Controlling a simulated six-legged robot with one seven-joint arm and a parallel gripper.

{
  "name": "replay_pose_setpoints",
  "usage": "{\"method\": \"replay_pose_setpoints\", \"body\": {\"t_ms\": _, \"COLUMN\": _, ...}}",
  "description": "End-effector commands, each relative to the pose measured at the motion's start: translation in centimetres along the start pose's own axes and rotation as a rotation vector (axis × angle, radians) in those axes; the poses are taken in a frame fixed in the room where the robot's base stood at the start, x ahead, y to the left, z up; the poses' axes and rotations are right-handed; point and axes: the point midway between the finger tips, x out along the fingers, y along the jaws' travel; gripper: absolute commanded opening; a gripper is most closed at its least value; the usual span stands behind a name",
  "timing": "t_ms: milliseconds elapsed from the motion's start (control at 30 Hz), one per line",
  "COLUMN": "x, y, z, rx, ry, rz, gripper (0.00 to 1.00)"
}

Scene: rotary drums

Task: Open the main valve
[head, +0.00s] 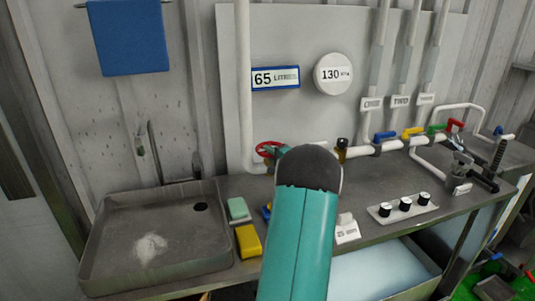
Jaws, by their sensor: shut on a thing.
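A red round valve wheel (268,148) sits on the white pipe at the back of the bench, below the "65 LITRES" display (275,77). I take it to be the main valve, though no label for it is readable. My gripper (271,156) is at this wheel and shut on it. My teal arm with its dark grey joint stands in front and hides most of the gripper and the wheel's right side. How far the wheel is turned cannot be told.
A white round gauge reading 130 (332,74) hangs on the panel. Blue (385,135), yellow (413,132), green and red valve handles line the pipe at right. A metal sink (110,275) is at left, with a green (238,209) and a yellow sponge (248,241) beside it. Knobs (405,204) stand front right.

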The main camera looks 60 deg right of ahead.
Motion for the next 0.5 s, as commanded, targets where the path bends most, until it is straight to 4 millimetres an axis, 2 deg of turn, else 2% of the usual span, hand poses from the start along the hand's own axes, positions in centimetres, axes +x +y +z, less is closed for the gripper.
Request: {"method": "replay_pose_setpoints", "body": {"t_ms": 500, "x": -0.77, "y": 0.29, "z": -1.22, "rx": -0.002, "ry": -0.476, "rz": 0.005, "gripper": 0.0}}
